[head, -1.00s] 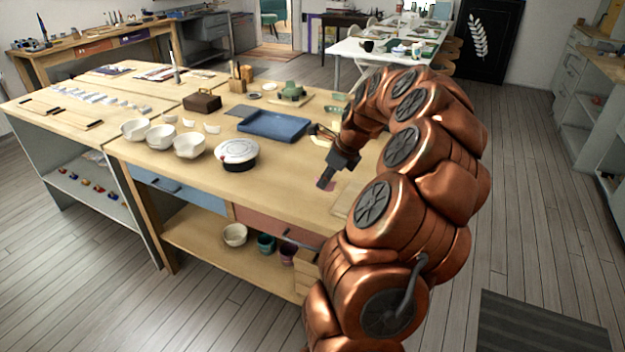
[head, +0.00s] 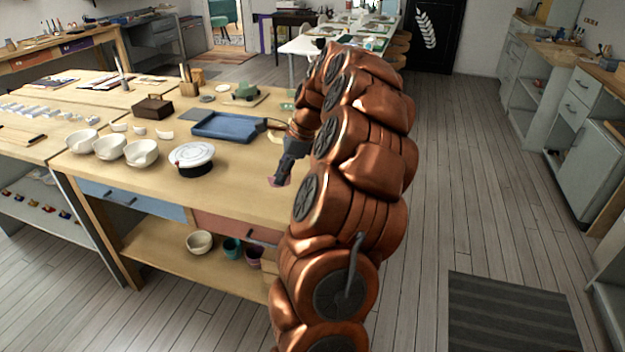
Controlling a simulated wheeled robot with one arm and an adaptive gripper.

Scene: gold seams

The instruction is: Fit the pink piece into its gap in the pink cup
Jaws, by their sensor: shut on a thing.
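My gripper (head: 277,181) is low over the front right part of the near worktable (head: 225,205). It is shut on a small pink piece (head: 286,181), which shows only as a patch of pink at the fingertips. I cannot tell whether the piece touches the tabletop. No cup that is clearly pink shows on the table. A mauve cup (head: 254,254) stands on the shelf under the table, partly hidden. I cannot tell whether it is the pink cup, and no gap shows in it. My copper arm hides the right part of the table.
A teal cup (head: 232,246) and a cream bowl (head: 199,242) share the shelf. The tabletop's front middle is clear.

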